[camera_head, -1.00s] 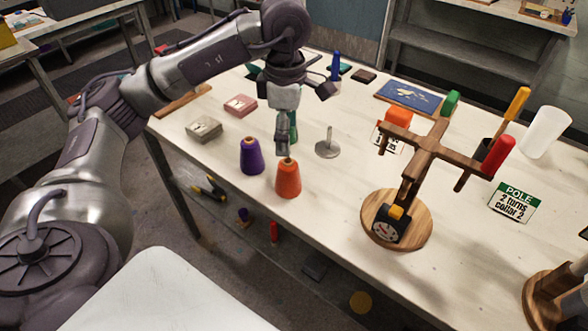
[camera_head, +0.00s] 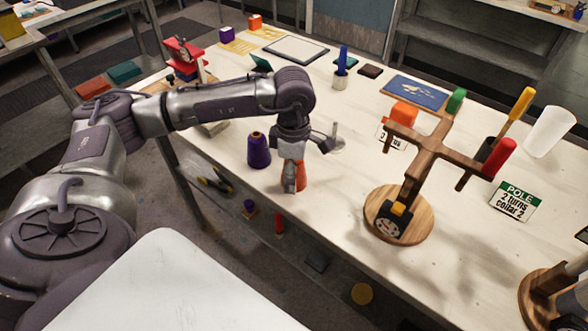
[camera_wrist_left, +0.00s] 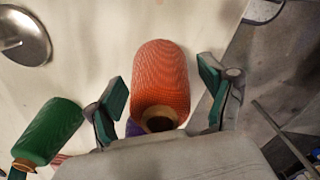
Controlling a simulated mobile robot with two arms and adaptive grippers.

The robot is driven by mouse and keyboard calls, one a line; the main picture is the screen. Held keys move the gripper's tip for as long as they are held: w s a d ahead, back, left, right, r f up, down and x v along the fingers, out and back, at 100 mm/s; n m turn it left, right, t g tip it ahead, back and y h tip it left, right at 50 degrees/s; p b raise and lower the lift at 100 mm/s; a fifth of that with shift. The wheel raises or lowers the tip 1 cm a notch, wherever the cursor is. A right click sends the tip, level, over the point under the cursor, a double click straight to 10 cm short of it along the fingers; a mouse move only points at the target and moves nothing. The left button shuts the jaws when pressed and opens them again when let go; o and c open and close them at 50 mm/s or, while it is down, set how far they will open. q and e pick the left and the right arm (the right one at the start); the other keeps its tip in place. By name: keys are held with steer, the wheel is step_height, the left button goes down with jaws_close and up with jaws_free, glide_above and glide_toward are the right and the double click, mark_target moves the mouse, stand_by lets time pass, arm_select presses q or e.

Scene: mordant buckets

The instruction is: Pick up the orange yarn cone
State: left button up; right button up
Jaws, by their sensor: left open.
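The orange yarn cone (camera_head: 301,174) stands near the front edge of the table, partly hidden behind my left gripper (camera_head: 293,183) in the head view. In the left wrist view the orange yarn cone (camera_wrist_left: 160,82) lies between the two green-padded fingers of my left gripper (camera_wrist_left: 162,97), with a gap on each side. The gripper is open and pointed down at the cone. My right gripper does not show.
A purple yarn cone (camera_head: 258,150) stands just left of the orange one. A green cone (camera_wrist_left: 48,131) shows in the left wrist view. A metal spindle on a round base (camera_head: 336,143) stands behind. A wooden winder (camera_head: 398,216) stands to the right.

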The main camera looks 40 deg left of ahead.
arm_select(q)
steer(key=c, duration=1.3)
steer(key=shift+r, duration=0.15)
